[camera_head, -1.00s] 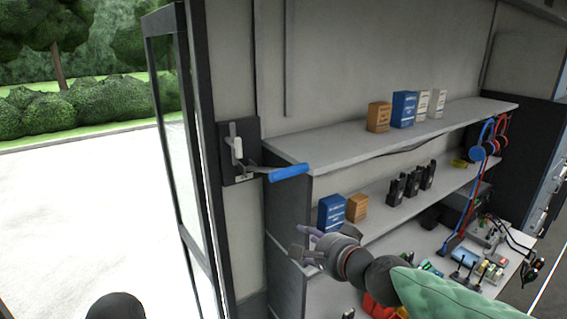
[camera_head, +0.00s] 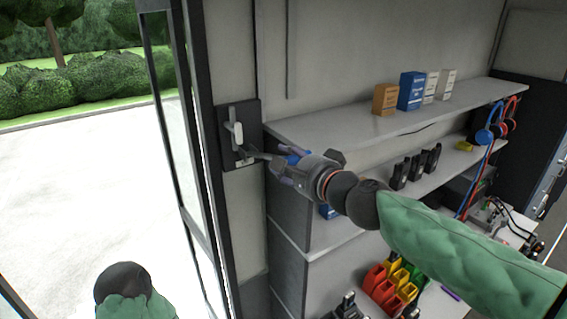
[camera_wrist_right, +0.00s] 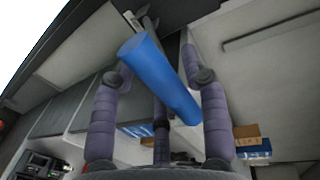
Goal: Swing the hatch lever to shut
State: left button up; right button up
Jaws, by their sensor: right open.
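The hatch lever has a blue handle (camera_wrist_right: 160,78) that, in the right wrist view, lies between the open fingers of my right gripper (camera_wrist_right: 160,95). Its dark mount plate (camera_head: 238,135), with a light grey latch piece, is fixed to the wall beside the door frame. In the head view my right gripper (camera_head: 285,168) is at the lever and covers most of the blue handle. Whether the fingers touch the handle cannot be told.
The open door (camera_head: 178,140) with its glass stands left of the lever. A shelf (camera_head: 330,128) with several small boxes begins just right of it. Radios stand on the lower shelf (camera_head: 450,170), and coloured bins (camera_head: 392,283) sit below. Boxes also show in the right wrist view (camera_wrist_right: 250,145).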

aim_at(267, 156)
jog(key=shift+x, duration=0.9)
jog(key=c, duration=0.9)
jog(key=shift+w+a+f, duration=0.1)
jog(key=shift+f, duration=0.05)
grip_shut()
